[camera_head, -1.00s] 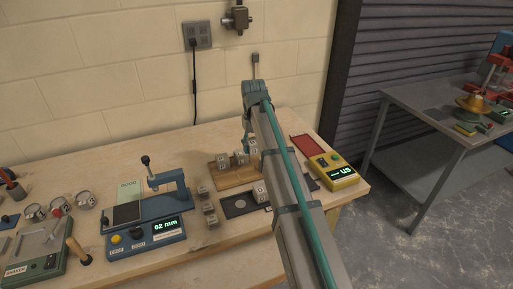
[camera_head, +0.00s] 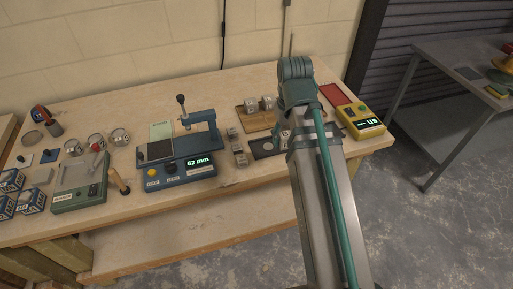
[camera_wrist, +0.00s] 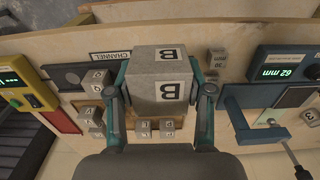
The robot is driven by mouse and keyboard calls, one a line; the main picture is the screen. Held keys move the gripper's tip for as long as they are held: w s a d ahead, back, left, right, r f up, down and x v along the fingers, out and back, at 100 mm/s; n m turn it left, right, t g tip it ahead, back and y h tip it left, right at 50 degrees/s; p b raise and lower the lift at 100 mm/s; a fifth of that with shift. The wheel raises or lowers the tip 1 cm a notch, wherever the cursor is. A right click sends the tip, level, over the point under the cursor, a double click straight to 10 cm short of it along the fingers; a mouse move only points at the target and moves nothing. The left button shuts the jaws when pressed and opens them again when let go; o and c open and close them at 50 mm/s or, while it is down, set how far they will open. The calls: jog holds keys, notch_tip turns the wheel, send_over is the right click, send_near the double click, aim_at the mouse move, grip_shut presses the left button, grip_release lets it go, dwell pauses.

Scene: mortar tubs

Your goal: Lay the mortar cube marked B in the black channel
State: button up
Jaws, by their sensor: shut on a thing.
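My gripper (camera_wrist: 160,72) is shut on the grey mortar cube marked B (camera_wrist: 158,62), with one finger on each side; two B labels face the wrist camera. The cube is held over the bench. The black channel (camera_wrist: 67,77) shows as a dark strip beside a CHANNEL label (camera_wrist: 110,56), left of the held cube, which hides part of that area. In the head view, a black plate with a pale round mark (camera_head: 263,147) lies at the bench front, and my arm hides the held cube and most of the gripper.
Other cubes stand on the wooden board (camera_head: 258,122) and left of the black plate (camera_head: 240,155). A blue gauge (camera_head: 180,170) reading 62 mm is left of them. A yellow meter (camera_head: 361,122) and red tray (camera_head: 335,93) are to the right.

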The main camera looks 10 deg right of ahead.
jog(key=shift+s+a+f, duration=0.15)
jog(key=shift+s, duration=0.25)
jog(key=shift+s+a+f, duration=0.1)
jog(key=shift+s+a, duration=0.05)
jog(key=shift+s, duration=0.25)
jog(key=shift+a+f, duration=0.1)
jog(key=shift+a, duration=0.1)
jog(key=w+f+p, duration=0.2)
jog(key=w+f, duration=0.2)
jog(key=w, duration=0.5)
jog(key=p, duration=0.1)
send_over(268, 146)
notch_tip(268, 146, down, 6)
jog(key=shift+s+r, duration=0.15)
jog(key=shift+r, duration=0.05)
jog(key=shift+f+p, duration=0.3)
jog(key=shift+f, duration=1.4)
jog(key=shift+f, duration=0.15)
jog(key=o, duration=1.1)
